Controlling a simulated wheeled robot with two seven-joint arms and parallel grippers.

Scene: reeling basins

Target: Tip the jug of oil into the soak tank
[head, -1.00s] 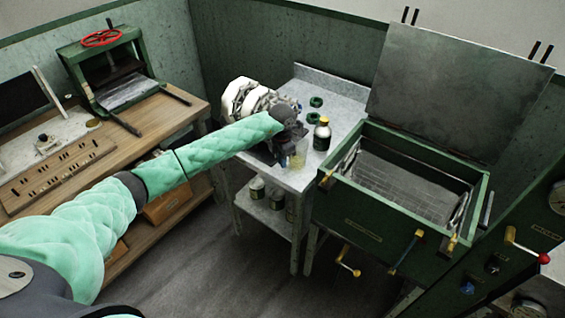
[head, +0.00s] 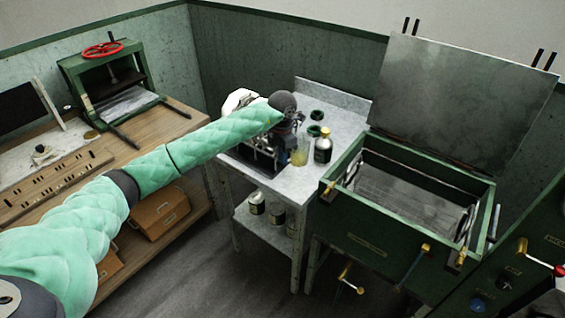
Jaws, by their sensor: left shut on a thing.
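The jug of oil (head: 300,152) is a small clear vessel with yellowish liquid, over the grey metal side table (head: 338,118). It looks upright and slightly raised, though its base is hard to make out. My left gripper (head: 296,141) is shut on the jug, on its far left side; the fingers are mostly hidden by my wrist and forearm. The soak tank (head: 365,232) is the green box to the right of the table. Its grey lid (head: 455,95) stands open, and a wire-like rack shows inside. My right gripper is out of view.
Bottles (head: 257,202) stand on the lower shelf. Cranks (head: 345,278) stick out from the tank front. A wooden bench with a press (head: 110,85) is at left.

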